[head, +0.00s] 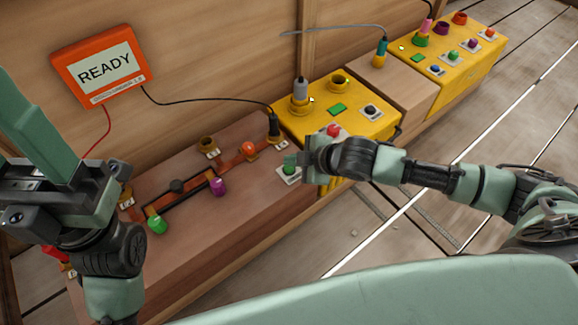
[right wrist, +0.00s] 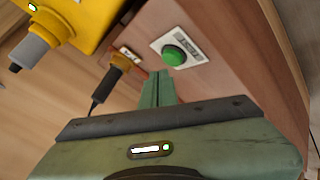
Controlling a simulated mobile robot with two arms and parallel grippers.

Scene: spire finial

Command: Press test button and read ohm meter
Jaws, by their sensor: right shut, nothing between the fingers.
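The orange ohm meter (head: 97,68) at the back left shows "READY" on its white screen. A green test button (head: 289,169) sits on a white labelled plate at the right end of the wooden block. It also shows in the right wrist view (right wrist: 174,55). My right gripper (head: 291,158) is shut and empty, with its tips right by the green button. In the right wrist view its tips (right wrist: 157,76) end just short of the button; I cannot tell whether they touch. My left gripper (head: 45,145) is at the left edge; its jaw opening is unclear.
The wooden block (head: 230,235) carries dark and orange tracks, a purple knob (head: 218,186), an orange knob (head: 249,149) and a black plug (head: 274,127). Yellow boxes (head: 360,117) with buttons and plugs stand to the right. Cables run from the meter.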

